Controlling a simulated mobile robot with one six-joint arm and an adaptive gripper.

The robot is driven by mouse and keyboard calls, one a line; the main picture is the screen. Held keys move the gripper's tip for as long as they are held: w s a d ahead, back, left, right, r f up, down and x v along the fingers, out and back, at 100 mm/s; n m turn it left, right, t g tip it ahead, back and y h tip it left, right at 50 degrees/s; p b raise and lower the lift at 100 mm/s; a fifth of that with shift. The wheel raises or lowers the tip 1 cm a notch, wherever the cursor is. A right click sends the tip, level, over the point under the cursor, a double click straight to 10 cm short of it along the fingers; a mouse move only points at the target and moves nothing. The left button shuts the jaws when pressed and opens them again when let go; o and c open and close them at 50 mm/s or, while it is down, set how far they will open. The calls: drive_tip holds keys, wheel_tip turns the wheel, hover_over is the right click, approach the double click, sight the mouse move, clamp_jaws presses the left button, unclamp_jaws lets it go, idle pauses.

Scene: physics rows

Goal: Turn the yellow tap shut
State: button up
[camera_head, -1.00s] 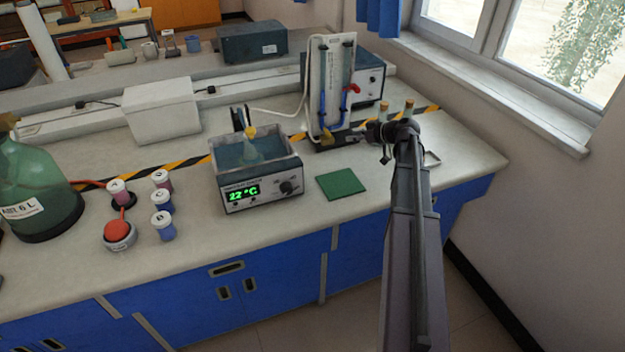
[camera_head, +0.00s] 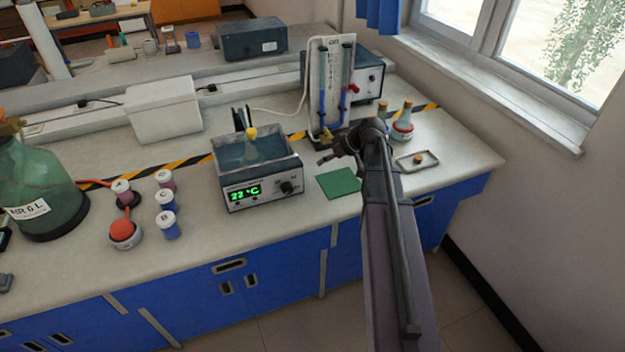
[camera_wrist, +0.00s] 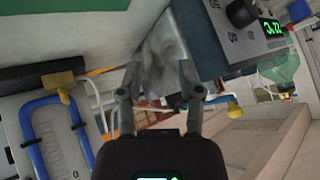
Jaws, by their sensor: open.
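The yellow tap (camera_wrist: 58,79) shows at the left of the wrist view, at the dark base of a white panel (camera_wrist: 25,120) with a blue U-shaped tube. The panel (camera_head: 334,70) also stands in the head view, behind my arm; I cannot make out the tap clearly there. In the head view my gripper (camera_head: 322,157) is above the bench near the green mat, in front of the panel, pointing left.
A water bath (camera_head: 257,172) with a yellow-stoppered flask stands left of my gripper. The green mat (camera_head: 338,183) lies below it. Small jars (camera_head: 166,201) stand further left.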

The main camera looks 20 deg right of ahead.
drive_tip(key=s+a+m+g+h+p, duration=0.1)
drive_tip(key=s+a+g+h+p, duration=0.1)
drive_tip(key=s+a, duration=0.5)
drive_tip(key=shift+s+m+g+p, duration=0.3)
drive_tip(key=shift+s+g+p, duration=0.25)
drive_tip(key=shift+g, duration=0.55)
drive_tip(key=shift+a, duration=0.2)
drive_tip(key=s+a+m+g+h+p, duration=0.1)
drive_tip(key=s+a+m+h+p, duration=0.1)
drive_tip(key=s+a, duration=0.5)
drive_tip(key=shift+s+r+m+h, duration=0.2)
drive_tip(key=shift+s+m+h, duration=0.8)
drive_tip(key=shift+h, duration=0.4)
drive_tip(key=shift+d, duration=0.1)
idle(0.6)
drive_tip(key=shift+o, duration=0.7)
